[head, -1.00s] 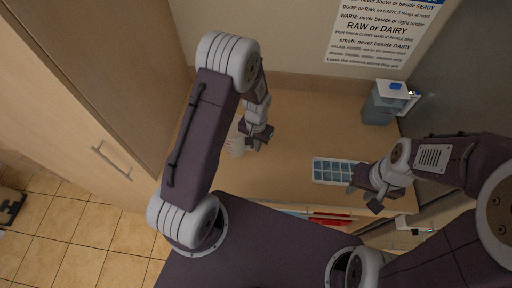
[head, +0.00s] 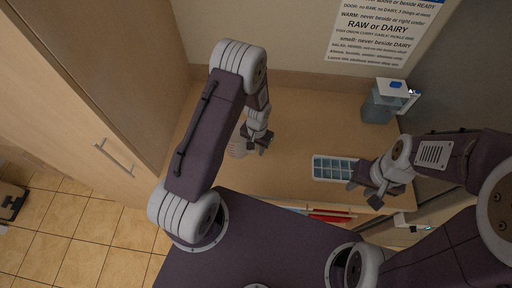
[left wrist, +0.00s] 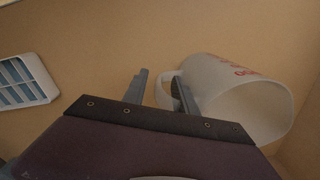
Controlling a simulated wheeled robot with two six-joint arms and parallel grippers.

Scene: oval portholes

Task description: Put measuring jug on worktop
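The measuring jug (left wrist: 240,95) is whitish and see-through with red markings. It shows at the right of the left wrist view, its wide mouth facing lower right. In the head view the jug (head: 238,147) is partly hidden behind my left arm, over the worktop (head: 290,115). My left gripper (left wrist: 160,82) is open, with the jug's handle between its fingers. The right-hand finger appears to pass through the handle loop, close to the jug's wall. In the head view my left gripper (head: 258,143) is beside the jug. My right gripper (head: 366,194) looks open and empty near the worktop's front edge.
A blue-and-white ice tray (head: 334,169) lies on the worktop near my right gripper. A tall cabinet (head: 130,80) bounds the left side. The middle of the worktop is clear.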

